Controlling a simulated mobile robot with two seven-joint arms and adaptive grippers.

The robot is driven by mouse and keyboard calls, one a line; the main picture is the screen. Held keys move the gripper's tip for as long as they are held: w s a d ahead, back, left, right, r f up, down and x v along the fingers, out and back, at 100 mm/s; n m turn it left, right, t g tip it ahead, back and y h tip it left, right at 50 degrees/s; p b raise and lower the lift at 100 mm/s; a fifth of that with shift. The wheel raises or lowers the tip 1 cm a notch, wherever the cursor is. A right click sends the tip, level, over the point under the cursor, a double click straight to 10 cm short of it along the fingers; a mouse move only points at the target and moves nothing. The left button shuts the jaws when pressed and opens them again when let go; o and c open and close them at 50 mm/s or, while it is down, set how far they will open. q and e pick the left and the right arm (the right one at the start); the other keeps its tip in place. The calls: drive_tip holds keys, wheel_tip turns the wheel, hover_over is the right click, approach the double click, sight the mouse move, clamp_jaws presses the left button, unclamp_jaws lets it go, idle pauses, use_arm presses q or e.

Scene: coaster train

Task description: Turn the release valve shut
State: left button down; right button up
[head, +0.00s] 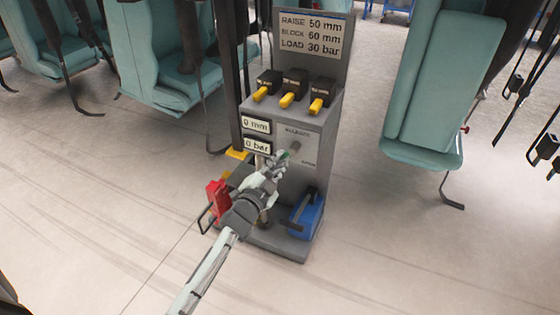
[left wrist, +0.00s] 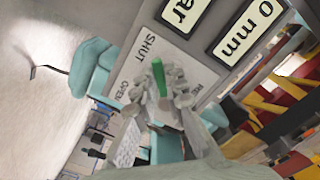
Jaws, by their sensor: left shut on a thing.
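The release valve has a green handle (left wrist: 172,75), seen in the left wrist view in front of a pale plate (left wrist: 140,62) lettered SHUT and OPEN. My right gripper is out of view.
Two displays (head: 257,125) read 0 mm and 0 bar. Three yellow-handled levers (head: 288,100) stand above, under a sign (head: 310,35). A red block (head: 217,198) and a blue one (head: 306,215) flank the stand's foot. Teal seats (head: 425,90) hang either side; the front floor is clear.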

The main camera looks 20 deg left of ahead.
use_arm(q)
drive_tip(key=c, duration=1.6)
unclamp_jaws()
drive_tip(key=s, duration=1.2)
drive_tip(key=shift+a, duration=0.25)
drive_tip(key=s+a+f+n+g+y, duration=0.4)
drive_tip(key=s+f+g, duration=0.35)
drive_tip(key=f, duration=0.45)
drive_tip(key=s+d+f+n+g, duration=0.1)
drive_tip(key=s+f+g, duration=0.1)
drive_tip(key=s, duration=0.3)
drive_tip(key=s+f+n+g+h, duration=0.1)
drive_tip(key=s+f+g, duration=0.1)
drive_tip(key=s, duration=0.3)
drive_tip(key=s+d+f+n+g+h, duration=0.1)
drive_tip(key=s+f+n+g, duration=0.1)
drive_tip(key=s, duration=0.3)
drive_tip(key=shift+d+f+g, duration=0.25)
drive_tip(key=shift+d+g, duration=0.05)
drive_tip(key=shift+g, duration=0.35)
